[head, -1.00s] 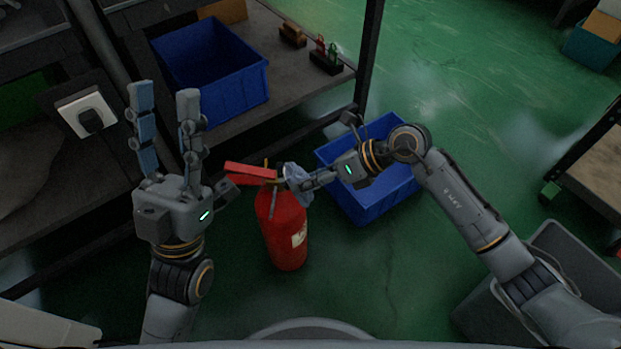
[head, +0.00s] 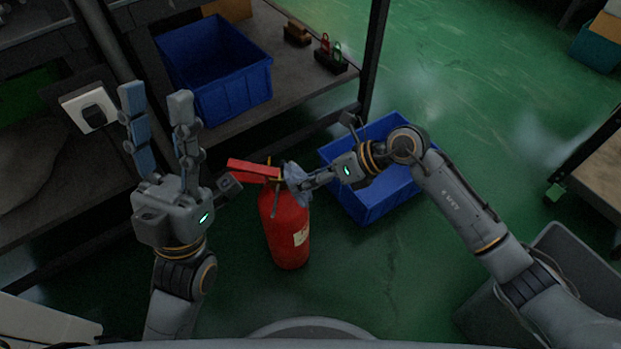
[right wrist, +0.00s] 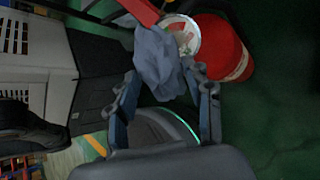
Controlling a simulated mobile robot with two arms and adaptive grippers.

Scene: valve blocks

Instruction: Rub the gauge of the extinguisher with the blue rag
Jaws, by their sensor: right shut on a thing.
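The red fire extinguisher (head: 287,236) stands upright on the green floor, its red lever (head: 253,170) pointing left. My right gripper (head: 302,181) is shut on the blue rag (head: 296,178), a crumpled grey-blue cloth, at the extinguisher's top. In the right wrist view the rag (right wrist: 159,62) hangs between the fingertips (right wrist: 166,85) and overlaps the round white gauge (right wrist: 181,33) beside the red body. Part of the gauge is hidden by the rag; whether they touch is hard to tell. My left gripper (head: 153,102) is open and empty, raised left of the extinguisher.
A blue bin (head: 364,207) is on the floor behind my right gripper. Another blue bin (head: 238,92) stands on the shelf (head: 296,82), with padlocks (head: 331,56) to its right. A white switch box (head: 88,107) is near my left gripper.

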